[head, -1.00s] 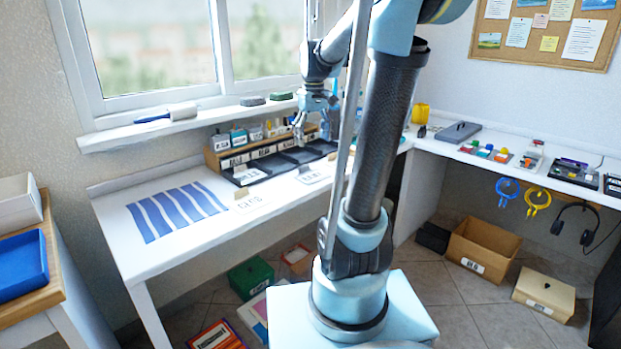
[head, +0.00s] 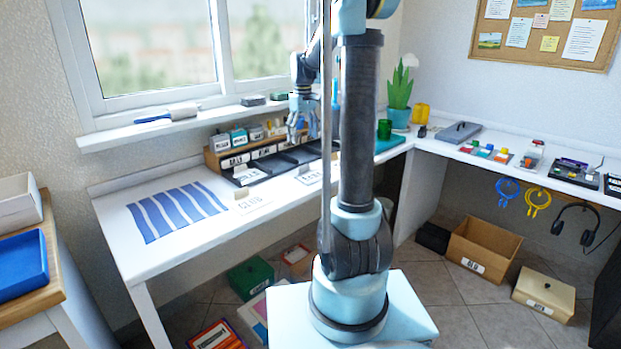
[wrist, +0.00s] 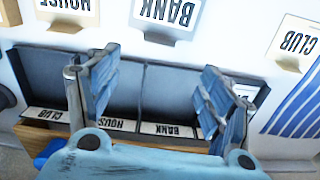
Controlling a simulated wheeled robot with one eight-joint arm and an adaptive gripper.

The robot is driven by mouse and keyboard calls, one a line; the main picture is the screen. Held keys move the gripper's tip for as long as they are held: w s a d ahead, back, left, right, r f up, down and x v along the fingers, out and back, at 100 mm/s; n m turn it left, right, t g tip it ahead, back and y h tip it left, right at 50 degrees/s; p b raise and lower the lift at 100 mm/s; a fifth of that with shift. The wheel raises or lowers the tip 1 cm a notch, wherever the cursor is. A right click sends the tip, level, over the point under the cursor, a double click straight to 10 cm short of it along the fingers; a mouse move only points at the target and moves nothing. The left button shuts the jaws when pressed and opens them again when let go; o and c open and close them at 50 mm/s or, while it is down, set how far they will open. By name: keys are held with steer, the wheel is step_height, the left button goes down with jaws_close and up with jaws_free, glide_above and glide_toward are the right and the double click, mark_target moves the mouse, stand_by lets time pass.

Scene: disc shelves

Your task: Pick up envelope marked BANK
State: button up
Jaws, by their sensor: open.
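The envelope marked BANK (wrist: 165,14) lies flat on the white desk at the top of the wrist view, its lettering upside down. In the head view it seems to be the middle envelope (head: 311,175), in front of the tray. My gripper (wrist: 158,75) is open and empty, with its two fingers spread over the dark sorting tray. It does not touch the envelope. In the head view my gripper (head: 296,128) hangs above the tray area.
Envelopes marked HOUSE (wrist: 75,12) and CLUB (wrist: 295,42) lie either side. The dark tray (wrist: 170,95) has compartments with labels along its edge. A blue-striped sheet (head: 177,212) lies on the desk's left. A plant (head: 400,90) stands near the corner.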

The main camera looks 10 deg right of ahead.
glide_above(305, 168)
steer(key=f, duration=0.7)
steer(key=shift+w+a+f, duration=0.15)
steer(key=shift+a+f, duration=0.1)
steer(key=shift+f, duration=0.05)
steer(key=shift+d+f, duration=0.2)
steer(key=shift+f, duration=2.45)
steer(key=shift+s, duration=0.2)
steer(key=c, duration=0.8)
